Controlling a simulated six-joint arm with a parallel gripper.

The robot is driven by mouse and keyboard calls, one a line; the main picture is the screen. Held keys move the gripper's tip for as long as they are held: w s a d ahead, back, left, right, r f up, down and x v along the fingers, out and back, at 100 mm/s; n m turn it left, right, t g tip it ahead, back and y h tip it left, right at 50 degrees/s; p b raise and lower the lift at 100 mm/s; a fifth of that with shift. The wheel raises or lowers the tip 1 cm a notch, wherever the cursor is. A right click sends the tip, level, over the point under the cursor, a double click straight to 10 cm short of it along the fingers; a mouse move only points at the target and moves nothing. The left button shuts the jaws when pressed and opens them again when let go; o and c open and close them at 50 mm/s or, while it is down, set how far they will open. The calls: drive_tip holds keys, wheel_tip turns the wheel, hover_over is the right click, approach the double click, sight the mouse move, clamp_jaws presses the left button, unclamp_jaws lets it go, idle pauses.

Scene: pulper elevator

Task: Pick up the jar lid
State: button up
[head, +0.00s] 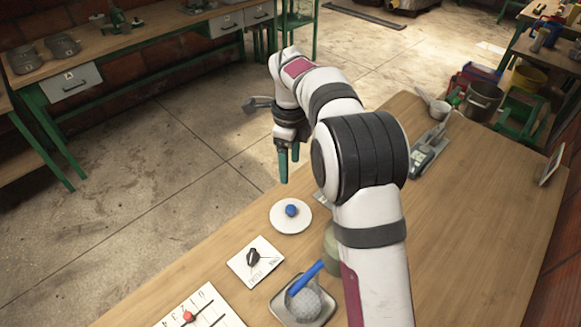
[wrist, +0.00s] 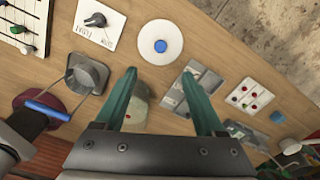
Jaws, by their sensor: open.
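My gripper (head: 289,172) is open and empty above the wooden table, its two green fingers pointing down; they also show in the wrist view (wrist: 159,72). A round white disc with a blue knob (head: 291,211) lies on the table below and near it; in the wrist view the disc (wrist: 160,42) is just beyond the fingertips, apart from them. A pale green rounded thing (wrist: 136,110) shows between the fingers, partly hidden by the left one; in the head view my arm covers most of it (head: 331,246). I cannot tell for sure which is the jar lid.
A white card with a dark knob (head: 256,262), a grey tray (head: 277,309) with a blue-handled thing, and a slider panel (head: 200,310) lie at the front left. A grey panel (wrist: 172,97) and a white panel with coloured buttons (wrist: 247,96) lie right in the wrist view.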

sight(291, 208)
wheel_tip(291, 208, down, 16)
drive_tip(key=shift+d+r, duration=0.1)
clamp_jaws()
idle(0.4)
